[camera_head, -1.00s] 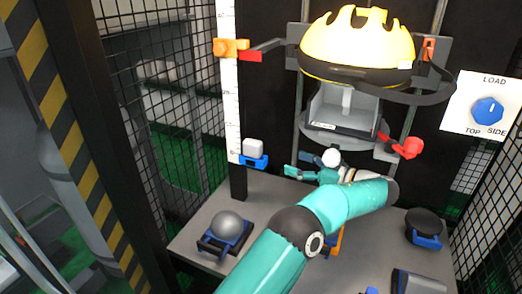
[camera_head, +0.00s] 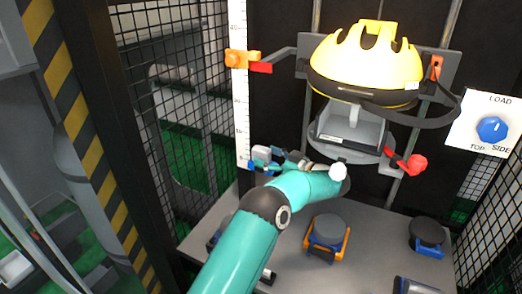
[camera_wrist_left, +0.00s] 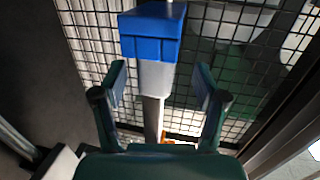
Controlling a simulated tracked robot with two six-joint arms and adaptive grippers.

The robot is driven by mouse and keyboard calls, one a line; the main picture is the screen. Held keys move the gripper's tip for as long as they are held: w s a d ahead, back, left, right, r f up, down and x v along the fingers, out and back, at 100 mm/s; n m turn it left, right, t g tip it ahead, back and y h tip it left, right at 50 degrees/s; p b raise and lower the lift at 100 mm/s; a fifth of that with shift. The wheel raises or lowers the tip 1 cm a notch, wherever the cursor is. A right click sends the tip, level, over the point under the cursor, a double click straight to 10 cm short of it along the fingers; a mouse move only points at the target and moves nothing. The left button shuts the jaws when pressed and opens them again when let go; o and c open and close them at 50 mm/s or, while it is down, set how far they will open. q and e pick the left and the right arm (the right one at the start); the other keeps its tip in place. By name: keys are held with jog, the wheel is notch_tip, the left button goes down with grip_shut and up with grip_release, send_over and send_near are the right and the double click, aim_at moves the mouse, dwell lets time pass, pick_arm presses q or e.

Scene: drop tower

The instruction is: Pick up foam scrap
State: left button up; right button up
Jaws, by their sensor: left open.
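The foam scrap, which I take to be the pale grey-white block (camera_head: 260,153), sits at a blue holder (camera_head: 252,165) low on the white ruled post. My left gripper (camera_head: 267,161) is at the block, coming from the right and partly covering it and the holder. In the left wrist view the pale block (camera_wrist_left: 157,79) stands between the two spread teal fingers, against the blue holder (camera_wrist_left: 150,36). A gap shows on both sides, so the left gripper (camera_wrist_left: 161,71) is open. My right gripper is not in view.
A yellow helmet (camera_head: 365,62) hangs on the tower carriage. An orange slider (camera_head: 242,61) is on the ruled post (camera_head: 241,110). A grey round pad (camera_head: 328,229) and a black one (camera_head: 427,231) stand on the grey table (camera_head: 375,255). Black mesh (camera_head: 177,100) fences the left side.

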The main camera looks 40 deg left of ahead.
pick_arm(q)
jog(key=shift+s+a+p, duration=0.15)
jog(key=shift+a+p, duration=0.5)
jog(key=shift+a, duration=0.65)
jog(key=shift+f, duration=0.1)
jog(key=shift+c, duration=0.3)
jog(key=c, duration=1)
